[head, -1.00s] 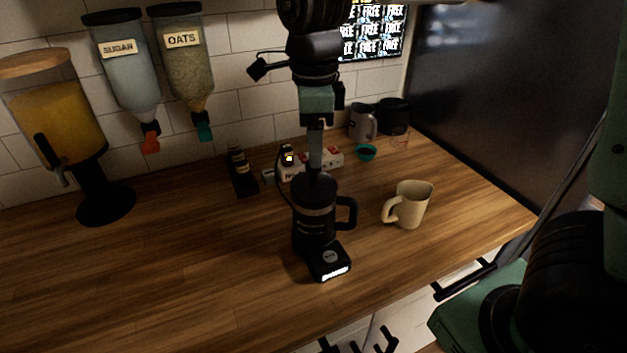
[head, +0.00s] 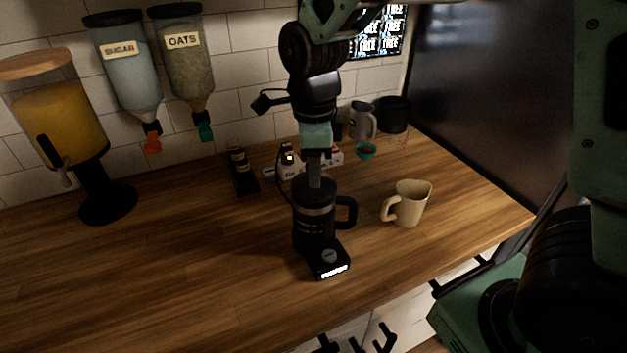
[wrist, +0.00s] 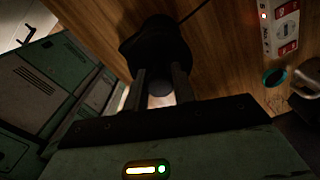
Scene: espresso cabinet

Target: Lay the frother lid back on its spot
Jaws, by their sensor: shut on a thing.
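The black frother (head: 314,222) stands upright on the wooden counter, its handle to the right and its base with a lit display toward the front. My gripper (head: 314,180) is directly above it, pointing down, with its fingertips at the dark frother lid (head: 315,190) on the top of the jug. The gripper is shut on the lid. Lid and jug are both black, so I cannot tell whether the lid is fully seated. In the wrist view the two fingers (wrist: 161,88) reach to a dark round shape, where lid and jug do not separate clearly.
A beige mug (head: 410,204) stands right of the frother. Behind are small boxes (head: 325,157), a teal bowl (head: 366,151), a grey pitcher (head: 360,121) and a dark bottle-like item (head: 242,172). A juice dispenser (head: 60,115) is at left. The front-left counter is clear.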

